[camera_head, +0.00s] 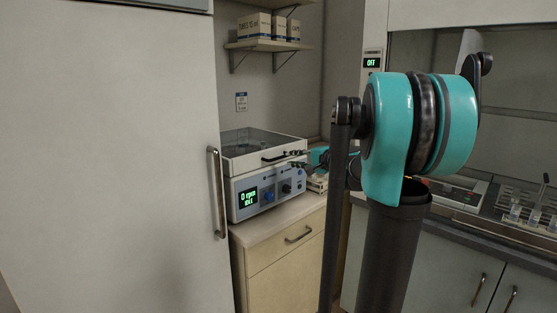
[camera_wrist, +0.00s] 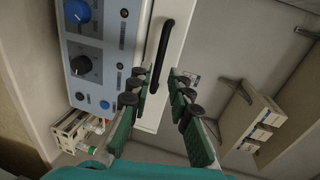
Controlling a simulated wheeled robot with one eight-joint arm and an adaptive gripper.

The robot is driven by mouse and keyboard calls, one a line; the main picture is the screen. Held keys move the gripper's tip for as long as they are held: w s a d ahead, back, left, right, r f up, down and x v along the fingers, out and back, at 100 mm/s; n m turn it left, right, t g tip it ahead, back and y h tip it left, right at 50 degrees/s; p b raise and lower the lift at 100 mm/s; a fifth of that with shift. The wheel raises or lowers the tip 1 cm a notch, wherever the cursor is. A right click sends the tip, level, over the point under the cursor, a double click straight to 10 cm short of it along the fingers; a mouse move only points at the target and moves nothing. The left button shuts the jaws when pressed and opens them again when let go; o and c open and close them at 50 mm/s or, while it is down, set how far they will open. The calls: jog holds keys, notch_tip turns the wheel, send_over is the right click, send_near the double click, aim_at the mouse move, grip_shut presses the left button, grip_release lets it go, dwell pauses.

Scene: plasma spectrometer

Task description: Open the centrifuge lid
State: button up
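The centrifuge (camera_head: 268,188) stands on a cabinet, with a blue-grey front panel, a green display reading 0 rpm, and knobs. Its pale lid (camera_head: 240,155) with a dark see-through top lies flat and shut. A black bar handle (camera_head: 273,157) runs along the lid's front edge. My gripper (camera_head: 297,160) is small and dark at the right end of the lid front, partly hidden by my arm. In the wrist view my gripper (camera_wrist: 161,74) is open, its fingers apart and empty. The handle (camera_wrist: 163,50) shows between and beyond the fingertips; I cannot tell whether they touch it.
A tall pale cabinet door with a metal handle (camera_head: 217,190) stands left of the centrifuge. A wall shelf (camera_head: 266,46) with boxes is above. A small rack (camera_wrist: 78,130) sits beside the centrifuge. A fume-hood bench (camera_head: 485,225) with tube racks is at right.

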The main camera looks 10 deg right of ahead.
aim_at(279, 158)
jog(key=x, duration=0.8)
jog(key=shift+w+a, duration=0.15)
jog(key=shift+w, duration=0.05)
jog(key=shift+c, duration=0.3)
grip_shut()
